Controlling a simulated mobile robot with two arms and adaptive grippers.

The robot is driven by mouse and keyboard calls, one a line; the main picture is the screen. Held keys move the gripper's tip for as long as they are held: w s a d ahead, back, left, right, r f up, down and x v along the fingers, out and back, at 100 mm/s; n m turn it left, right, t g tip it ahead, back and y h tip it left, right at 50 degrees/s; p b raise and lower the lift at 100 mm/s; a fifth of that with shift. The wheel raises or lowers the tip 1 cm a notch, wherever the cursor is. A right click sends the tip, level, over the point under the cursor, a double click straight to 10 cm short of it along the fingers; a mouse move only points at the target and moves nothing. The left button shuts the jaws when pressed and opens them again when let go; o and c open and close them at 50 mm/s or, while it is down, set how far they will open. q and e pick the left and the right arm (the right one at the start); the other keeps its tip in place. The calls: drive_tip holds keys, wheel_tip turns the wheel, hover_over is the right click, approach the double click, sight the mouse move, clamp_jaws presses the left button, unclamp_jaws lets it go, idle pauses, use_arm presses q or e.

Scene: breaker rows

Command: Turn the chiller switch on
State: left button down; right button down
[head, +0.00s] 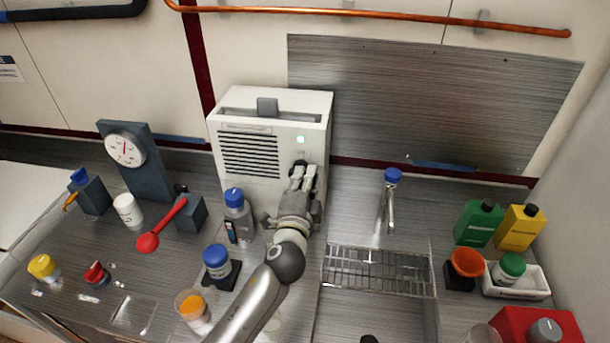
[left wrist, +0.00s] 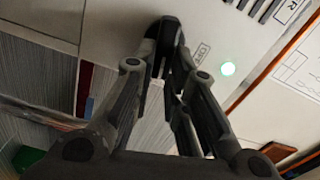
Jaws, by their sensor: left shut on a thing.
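The chiller (head: 262,135) is a white upright box with a slatted vent, standing against the back wall. A pale green light (head: 301,139) glows on its front and also shows in the left wrist view (left wrist: 228,68). My left gripper (head: 303,170) is at the chiller's front, just below this light. Its fingers (left wrist: 166,40) are shut on the chiller switch, which they mostly hide, so its position cannot be told. A small printed label (left wrist: 203,53) shows beside the fingertips. My right gripper is not in view.
A blue-capped bottle (head: 238,215) and a blue-lidded jar (head: 217,261) stand left of my arm. Green (head: 478,222) and yellow (head: 520,228) containers stand far right.

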use_arm(q)
drive_tip(key=shift+f+m, duration=0.25)
drive_tip(key=shift+m, duration=0.85)
drive_tip(key=c, duration=1.4)
unclamp_jaws()
drive_tip(key=shift+c, duration=0.2)
drive_tip(key=shift+s, duration=0.1)
drive_tip(key=s+a, duration=0.2)
drive_tip(key=s, duration=0.9)
drive_tip(key=shift+s+a, duration=0.2)
drive_tip(key=shift+s, duration=0.1)
